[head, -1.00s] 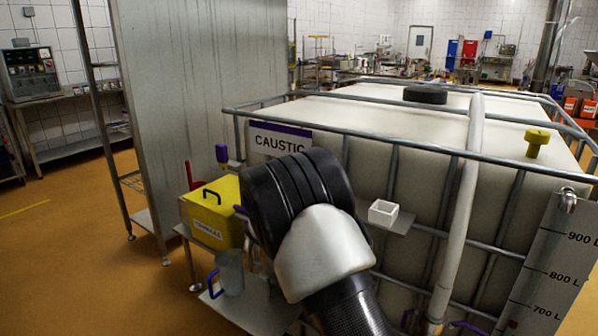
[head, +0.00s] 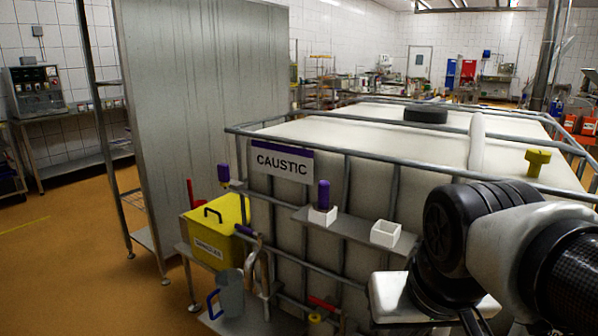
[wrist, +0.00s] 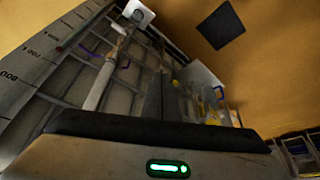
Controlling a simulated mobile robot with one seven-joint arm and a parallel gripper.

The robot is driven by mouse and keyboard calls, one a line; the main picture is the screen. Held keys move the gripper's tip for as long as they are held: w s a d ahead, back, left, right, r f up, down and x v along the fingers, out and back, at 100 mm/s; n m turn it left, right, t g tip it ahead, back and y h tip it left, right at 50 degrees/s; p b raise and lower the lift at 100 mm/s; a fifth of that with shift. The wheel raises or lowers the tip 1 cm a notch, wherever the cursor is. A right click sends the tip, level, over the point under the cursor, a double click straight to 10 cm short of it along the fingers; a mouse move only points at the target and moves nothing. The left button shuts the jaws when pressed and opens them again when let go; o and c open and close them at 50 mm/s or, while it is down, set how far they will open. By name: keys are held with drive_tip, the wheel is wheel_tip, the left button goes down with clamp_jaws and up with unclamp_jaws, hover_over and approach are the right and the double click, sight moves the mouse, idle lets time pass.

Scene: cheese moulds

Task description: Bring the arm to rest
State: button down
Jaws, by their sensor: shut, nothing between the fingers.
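My arm (head: 470,245) is bent at the lower right of the head view, in front of the right part of the caged white tank (head: 370,140). My gripper (wrist: 163,82) shows in the wrist view, with its dark fingers together and nothing between them. The fingers point over the tank's cage side and the floor. In the head view, I cannot clearly make out the fingertips.
The tank bears a CAUSTIC sign (head: 281,162). A shelf on its cage carries a purple-topped item (head: 323,197) in a white cup and an empty white cup (head: 385,233). Orange floor (head: 60,235) is clear further left.

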wheel_tip(320, 180, up, 26)
drive_tip(key=s+t+p, duration=0.1)
drive_tip(key=p, duration=2.5)
drive_tip(key=shift+s, duration=0.25)
